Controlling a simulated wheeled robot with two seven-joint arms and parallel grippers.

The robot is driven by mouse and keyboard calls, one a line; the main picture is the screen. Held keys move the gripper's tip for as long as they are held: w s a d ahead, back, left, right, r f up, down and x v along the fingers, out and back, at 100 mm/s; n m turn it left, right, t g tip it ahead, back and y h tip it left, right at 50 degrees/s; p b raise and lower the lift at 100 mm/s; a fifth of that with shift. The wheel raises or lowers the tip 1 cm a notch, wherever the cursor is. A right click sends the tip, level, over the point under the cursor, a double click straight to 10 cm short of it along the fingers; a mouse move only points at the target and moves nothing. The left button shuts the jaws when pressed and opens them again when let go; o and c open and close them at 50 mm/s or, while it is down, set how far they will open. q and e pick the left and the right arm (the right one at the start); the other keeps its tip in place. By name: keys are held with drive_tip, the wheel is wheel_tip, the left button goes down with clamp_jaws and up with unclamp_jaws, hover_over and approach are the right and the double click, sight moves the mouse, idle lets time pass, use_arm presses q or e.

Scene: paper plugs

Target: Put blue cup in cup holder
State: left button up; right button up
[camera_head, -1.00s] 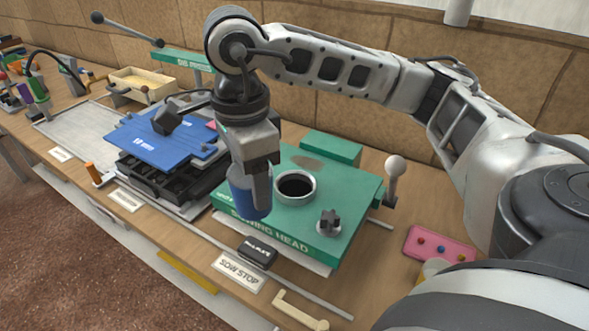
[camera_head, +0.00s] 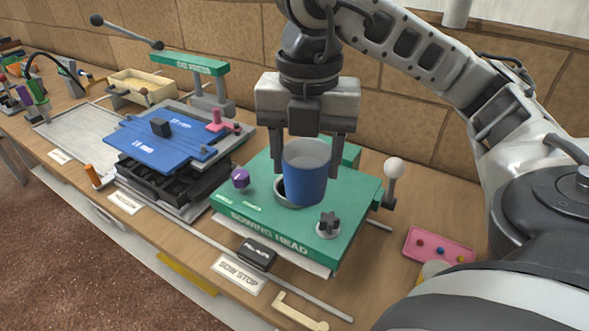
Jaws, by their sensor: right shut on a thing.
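The blue cup (camera_head: 305,186) is held upright by my right gripper (camera_head: 307,158), whose two fingers come down on either side of it. The pale grey inside of the cup shows at its top. The cup holder (camera_head: 281,197) is a round, light-rimmed hole in the green plate of the sowing head. The cup overlaps it in the picture and hides most of the ring, slightly to its upper right. I cannot tell how far the cup's bottom is above the hole. My left gripper is not in view.
The green sowing head (camera_head: 250,207) carries a purple knob (camera_head: 240,178) and a grey knob (camera_head: 328,224). A white-balled lever (camera_head: 393,170) stands at its right. The blue plate (camera_head: 165,142) lies left. A pink tray (camera_head: 439,245) lies right.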

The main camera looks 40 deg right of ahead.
drive_tip(key=w+d+f, duration=0.2)
drive_tip(key=w+f, duration=0.1)
drive_tip(key=f, duration=0.1)
drive_tip(key=w+d+f+b, duration=0.1)
drive_tip(key=w+d+f, duration=0.2)
drive_tip(key=w+f, duration=0.1)
drive_tip(key=w+d+f, duration=0.2)
drive_tip(key=w+f, duration=0.1)
drive_tip(key=f, duration=0.1)
drive_tip(key=shift+w+d, duration=0.15)
drive_tip(key=shift+d, duration=0.2)
drive_tip(key=shift+f, duration=0.25)
drive_tip(key=shift+b, duration=0.3)
drive_tip(key=shift+f, duration=0.2)
drive_tip(key=o, duration=1)
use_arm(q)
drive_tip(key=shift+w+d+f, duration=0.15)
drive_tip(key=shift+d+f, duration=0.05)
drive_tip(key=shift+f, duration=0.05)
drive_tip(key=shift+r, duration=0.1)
